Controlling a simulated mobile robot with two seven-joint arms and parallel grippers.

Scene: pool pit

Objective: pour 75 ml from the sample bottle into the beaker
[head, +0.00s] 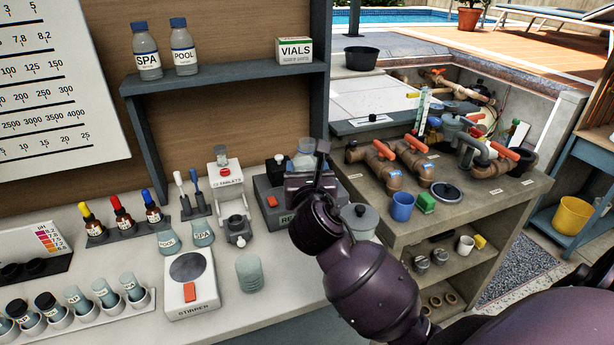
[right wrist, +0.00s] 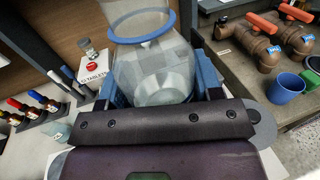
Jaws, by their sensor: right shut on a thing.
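My right gripper (head: 308,172) is shut on a clear bottle (head: 303,160), which I take to be the sample bottle. In the right wrist view the bottle (right wrist: 152,72) sits between the blue finger pads and has a blue ring round its neck. The gripper hides much of it in the head view, and I cannot tell whether its base touches anything. A pale, see-through cup (head: 249,273), possibly the beaker, stands on the bench to the left of my right arm. I cannot read any marks on it. My left gripper is out of view.
A stirrer (head: 191,285) with a red button stands left of the cup. A grey box (head: 275,205) with a red button is beside my gripper. The tablets dispenser (head: 230,190), dropper bottles (head: 122,215) and a vial rack (head: 90,318) crowd the left.

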